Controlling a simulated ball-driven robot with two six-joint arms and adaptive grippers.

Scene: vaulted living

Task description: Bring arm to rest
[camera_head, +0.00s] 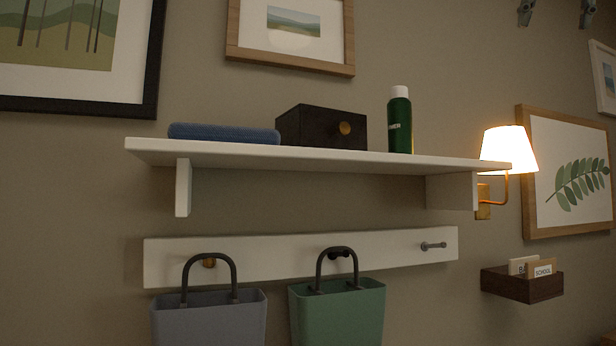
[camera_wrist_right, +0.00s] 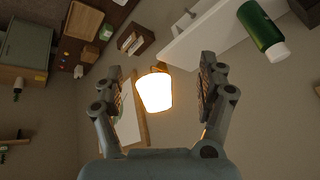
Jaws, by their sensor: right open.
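My right gripper (camera_head: 556,12) shows only by its two grey fingertips at the top right edge of the head view, high above the wall lamp. In the right wrist view my right gripper (camera_wrist_right: 160,82) has its two fingers spread wide apart. Nothing is held between them. The lit lamp shade (camera_wrist_right: 154,92) appears in the gap, beyond the fingers. The rest of my right arm is out of the head view. My left gripper is in neither view.
A white wall shelf (camera_head: 350,158) holds a blue folded cloth (camera_head: 222,133), a dark box (camera_head: 320,127) and a green bottle (camera_head: 399,122). Below, two bins (camera_head: 337,310) hang on a peg rail (camera_head: 400,247). The lamp (camera_head: 508,150) and small card holder (camera_head: 522,287) are at right.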

